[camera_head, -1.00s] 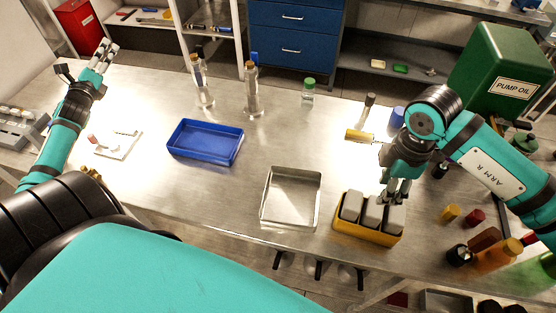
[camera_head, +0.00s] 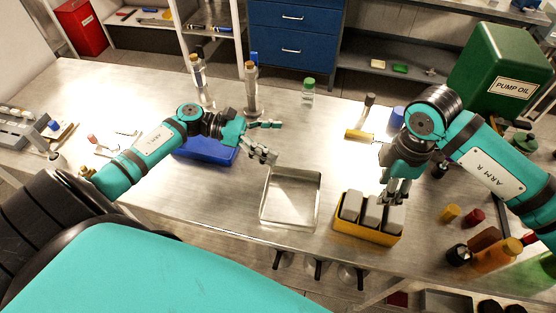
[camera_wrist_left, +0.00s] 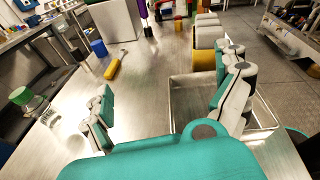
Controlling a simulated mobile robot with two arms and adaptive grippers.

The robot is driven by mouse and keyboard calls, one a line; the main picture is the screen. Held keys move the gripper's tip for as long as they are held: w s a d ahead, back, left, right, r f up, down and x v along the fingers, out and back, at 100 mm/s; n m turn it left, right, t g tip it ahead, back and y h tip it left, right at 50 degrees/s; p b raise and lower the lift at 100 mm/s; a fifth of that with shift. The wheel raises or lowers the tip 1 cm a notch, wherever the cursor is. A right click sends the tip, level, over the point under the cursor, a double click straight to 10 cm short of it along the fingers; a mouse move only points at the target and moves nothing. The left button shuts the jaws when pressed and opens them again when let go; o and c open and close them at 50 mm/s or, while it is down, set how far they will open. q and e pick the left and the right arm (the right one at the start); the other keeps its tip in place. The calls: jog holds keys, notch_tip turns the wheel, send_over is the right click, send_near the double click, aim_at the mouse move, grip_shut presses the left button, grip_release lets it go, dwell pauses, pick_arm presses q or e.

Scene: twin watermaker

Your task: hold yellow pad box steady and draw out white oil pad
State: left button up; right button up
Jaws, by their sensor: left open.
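The yellow pad box (camera_head: 366,231) stands at the table's front right. Several whitish-grey oil pads (camera_head: 372,212) stand upright in it. The box also shows in the left wrist view (camera_wrist_left: 203,61), beyond the metal tray. My right gripper (camera_head: 396,196) points down over the right end of the box, at the right-hand pad. Whether its fingers touch or grip that pad is hidden. My left gripper (camera_head: 270,140) is open and empty, pointing right, between the blue tray and the metal tray. Its spread fingers show in the left wrist view (camera_wrist_left: 168,105).
An empty metal tray (camera_head: 263,206) lies between my left gripper and the box. A blue tray (camera_head: 208,152) is partly behind my left arm. Several bottles (camera_head: 497,256) crowd the right.

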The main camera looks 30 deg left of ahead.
aim_at(375, 208)
pick_arm(q)
jog(key=s+d+f+m+g, duration=0.3)
jog(key=s+d+f+g, duration=0.1)
jog(key=s+d+g, duration=0.1)
jog(key=shift+y, duration=0.3)
jog(key=x, duration=1.6)
jog(key=shift+w+d, duration=0.35)
jog(key=shift+w, duration=0.05)
jog(key=c, duration=1)
jog(key=shift+c, duration=0.6)
pick_arm(e)
jog(key=shift+o, duration=0.6)
jog(key=o, duration=0.7)
jog(key=r+m, duration=0.1)
jog(key=m, duration=0.1)
jog(key=shift+r+m, duration=0.2)
jog(key=shift+m, duration=0.1)
jog(key=shift+c, duration=0.2)
jog(key=shift+o, duration=1.1)
jog(key=shift+f, duration=0.1)
jog(key=shift+o, duration=0.4)
notch_tip(375, 208, down, 12)
jog(key=shift+w+r, duration=0.15)
jog(key=shift+r, duration=0.1)
